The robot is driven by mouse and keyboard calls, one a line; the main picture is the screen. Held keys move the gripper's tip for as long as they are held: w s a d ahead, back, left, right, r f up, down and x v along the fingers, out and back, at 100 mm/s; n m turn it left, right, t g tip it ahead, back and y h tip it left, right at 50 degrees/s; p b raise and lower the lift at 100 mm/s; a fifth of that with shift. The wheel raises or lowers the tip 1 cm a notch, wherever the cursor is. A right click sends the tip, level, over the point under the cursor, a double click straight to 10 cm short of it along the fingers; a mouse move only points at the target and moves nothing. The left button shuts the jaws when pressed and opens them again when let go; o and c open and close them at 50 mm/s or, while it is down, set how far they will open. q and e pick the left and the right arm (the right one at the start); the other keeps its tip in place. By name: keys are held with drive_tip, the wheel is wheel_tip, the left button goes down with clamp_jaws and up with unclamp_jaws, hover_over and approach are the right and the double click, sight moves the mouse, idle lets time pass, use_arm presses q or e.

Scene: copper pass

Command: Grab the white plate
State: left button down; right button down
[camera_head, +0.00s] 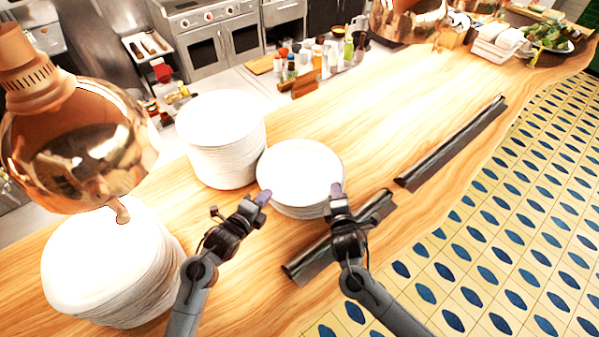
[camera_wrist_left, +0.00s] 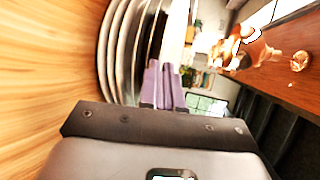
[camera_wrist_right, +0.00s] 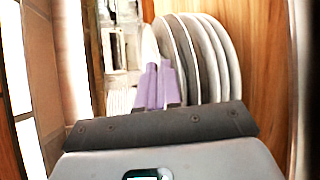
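A short stack of white plates (camera_head: 297,211) stands mid-counter, and its top white plate (camera_head: 300,168) lies flat and bright. My left gripper (camera_head: 262,197) is at that plate's near-left rim, and my right gripper (camera_head: 337,190) is at its near-right rim. In the left wrist view the purple fingers (camera_wrist_left: 160,85) are close together at the top plate (camera_wrist_left: 176,40). In the right wrist view the fingers (camera_wrist_right: 158,86) are close together on the top plate's rim (camera_wrist_right: 149,45). A gap shows between this plate and those below. The fingertips partly hide the rim.
Taller plate stacks stand behind left (camera_head: 222,150) and at front left (camera_head: 105,270). A copper heat lamp (camera_head: 75,145) hangs over the front-left one. Dark metal rails (camera_head: 452,142) lie along the counter's right edge, one under my right gripper. The wooden counter (camera_head: 370,110) behind is clear.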

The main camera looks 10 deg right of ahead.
drive_tip(key=shift+r, duration=0.25)
idle(0.3)
drive_tip(key=shift+r+p, duration=2.35)
drive_tip(key=shift+p, duration=0.2)
drive_tip(key=shift+r, duration=0.15)
